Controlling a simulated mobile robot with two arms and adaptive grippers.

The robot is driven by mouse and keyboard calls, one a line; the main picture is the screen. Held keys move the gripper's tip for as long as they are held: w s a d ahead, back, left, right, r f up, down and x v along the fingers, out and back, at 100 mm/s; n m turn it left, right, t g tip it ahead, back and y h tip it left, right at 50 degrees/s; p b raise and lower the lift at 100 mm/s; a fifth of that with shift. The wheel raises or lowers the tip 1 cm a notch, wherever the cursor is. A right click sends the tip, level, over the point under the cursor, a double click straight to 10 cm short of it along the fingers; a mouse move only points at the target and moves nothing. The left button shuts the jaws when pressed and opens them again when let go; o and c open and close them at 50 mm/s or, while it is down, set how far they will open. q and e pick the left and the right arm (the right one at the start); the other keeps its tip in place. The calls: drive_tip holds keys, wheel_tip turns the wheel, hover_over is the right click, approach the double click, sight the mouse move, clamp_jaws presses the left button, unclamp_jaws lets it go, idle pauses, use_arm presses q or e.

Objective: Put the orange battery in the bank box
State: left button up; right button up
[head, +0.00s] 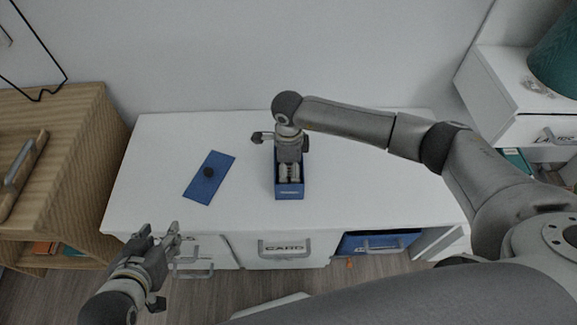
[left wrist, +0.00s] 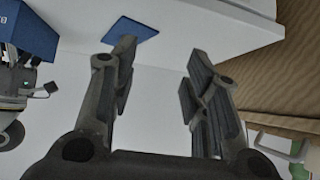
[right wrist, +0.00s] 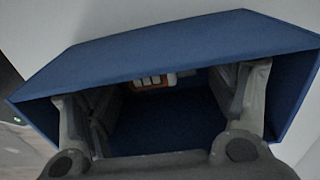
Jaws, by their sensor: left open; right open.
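The blue box (head: 289,193), which I take as the bank box, stands open-topped on the white desk in the head view. My right gripper (head: 289,170) points down into it. In the right wrist view, its open fingers (right wrist: 168,98) are inside the blue walls (right wrist: 190,42), with an empty gap between them. Small white and orange shapes (right wrist: 153,82) show at the far inner side; I cannot tell if one is the orange battery. My left gripper (head: 163,237) is open and empty off the desk's front left edge; its fingers also show in the left wrist view (left wrist: 155,75).
A flat blue lid (head: 220,168) with a dark knob lies on the desk left of the box. A small orange thing (head: 349,263) shows below the blue drawer (head: 380,242), too small to identify. A wooden cabinet (head: 85,150) stands at left. The desk's right side is clear under my right arm.

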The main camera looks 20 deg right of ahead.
use_arm(q)
drive_tip(key=shift+s, duration=0.1)
use_arm(e)
drive_tip(key=shift+r, duration=0.1)
wheel_tip(320, 180, up, 8)
drive_tip(key=shift+f+p, duration=0.25)
drive_tip(key=shift+p, duration=0.85)
use_arm(q)
drive_tip(key=s+a+f+g+y, duration=0.1)
drive_tip(key=s+a+f+g, duration=0.2)
drive_tip(key=s+g, duration=0.3)
drive_tip(key=s, duration=0.4)
drive_tip(key=shift+s+a+f+y+p, duration=0.2)
drive_tip(key=shift+f+y+p, duration=0.1)
drive_tip(key=shift+f+p, duration=0.05)
use_arm(e)
wheel_tip(320, 180, up, 5)
drive_tip(key=shift+f, duration=0.2)
